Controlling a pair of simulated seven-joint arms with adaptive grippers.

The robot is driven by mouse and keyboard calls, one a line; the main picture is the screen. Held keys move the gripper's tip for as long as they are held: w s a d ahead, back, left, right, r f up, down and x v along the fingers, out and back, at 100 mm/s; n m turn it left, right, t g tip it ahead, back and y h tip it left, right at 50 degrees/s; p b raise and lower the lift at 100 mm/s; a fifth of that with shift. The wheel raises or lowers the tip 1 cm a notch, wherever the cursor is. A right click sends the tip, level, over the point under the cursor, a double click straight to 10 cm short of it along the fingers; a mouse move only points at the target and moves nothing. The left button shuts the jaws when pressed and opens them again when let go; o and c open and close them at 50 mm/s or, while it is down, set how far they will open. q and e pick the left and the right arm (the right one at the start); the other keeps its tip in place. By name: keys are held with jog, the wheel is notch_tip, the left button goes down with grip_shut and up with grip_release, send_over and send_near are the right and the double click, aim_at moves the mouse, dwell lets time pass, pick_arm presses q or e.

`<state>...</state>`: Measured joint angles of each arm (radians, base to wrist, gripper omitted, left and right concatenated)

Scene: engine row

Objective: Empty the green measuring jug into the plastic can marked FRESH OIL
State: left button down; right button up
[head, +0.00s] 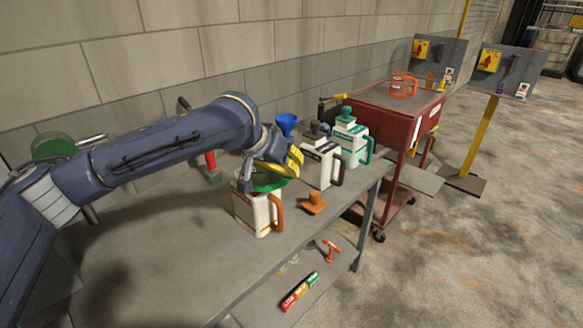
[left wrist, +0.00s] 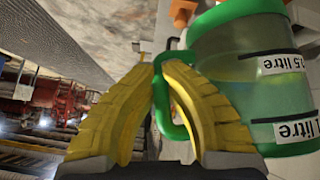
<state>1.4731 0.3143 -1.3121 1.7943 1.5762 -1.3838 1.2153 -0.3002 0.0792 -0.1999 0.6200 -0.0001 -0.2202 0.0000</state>
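My left gripper (head: 287,163) is shut on the handle of the green measuring jug (head: 268,182). In the left wrist view its yellow fingers (left wrist: 163,66) close around the handle of the clear jug (left wrist: 245,70), which has a green rim and base and litre marks. Some yellowish liquid seems to show through its wall. In the head view the jug is tilted at the top of a white can with an orange handle (head: 258,212). The arm and jug hide the can's mouth; I cannot tell whether liquid flows. The can's label is too small to read. My right gripper is not in view.
An orange cap (head: 313,203) lies on the bench (head: 190,262) beside the can. A dark-capped white can (head: 320,165), a green-capped can (head: 353,145) and a blue funnel (head: 286,124) stand behind. A red cart (head: 390,120) carries an orange jug (head: 403,86). The bench front is clear.

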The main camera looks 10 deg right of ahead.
aim_at(292, 160)
pick_arm(q)
jog(key=shift+s+d+r+n+g+h, duration=0.1)
jog(key=shift+r+n+g+h, duration=0.3)
jog(key=shift+r, duration=0.45)
jog(key=shift+s+r+n+g+h, duration=0.1)
jog(key=shift+r+g+h, duration=0.1)
jog(key=shift+r+g, duration=0.5)
dwell(3.0)
jog(key=shift+w+r+n+g+h, duration=0.2)
jog(key=shift+r+g+h, duration=0.15)
jog(key=shift+r, duration=0.35)
jog(key=shift+w+r+n+g+h, duration=0.1)
jog(key=shift+r+n+g+h, duration=0.15)
jog(key=shift+r+g, duration=0.3)
dwell(2.2)
